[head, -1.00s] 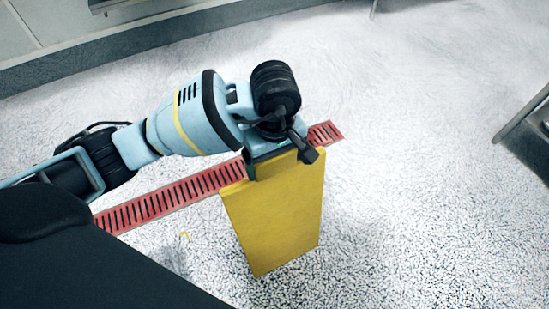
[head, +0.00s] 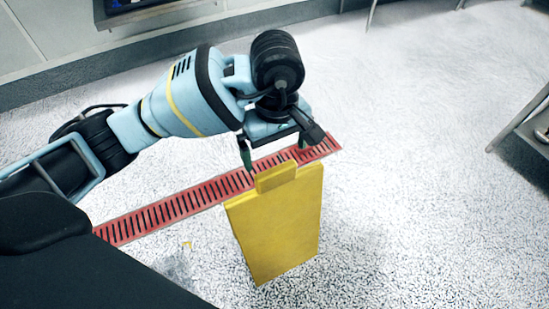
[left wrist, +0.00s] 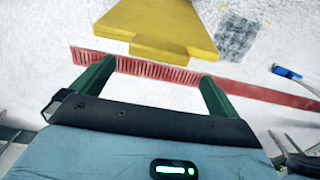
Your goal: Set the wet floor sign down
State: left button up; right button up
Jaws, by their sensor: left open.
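The yellow wet floor sign (head: 278,225) stands upright on the speckled floor in the head view, with a narrow handle tab at its top. It also shows at the top of the left wrist view (left wrist: 155,24). My left gripper (head: 275,158) is open and empty just above and behind the sign's top tab, apart from it. In the left wrist view its two green fingers (left wrist: 153,80) are spread wide with nothing between them but floor and drain. My right gripper is not in view.
A red slotted floor drain (head: 170,212) runs behind the sign. A metal-legged piece of furniture (head: 525,130) stands at the right edge. A blue and white item (left wrist: 288,73) lies at right in the left wrist view. Floor right of the sign is clear.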

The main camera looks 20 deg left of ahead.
pick_arm(q)
jog(key=shift+r, duration=1.4)
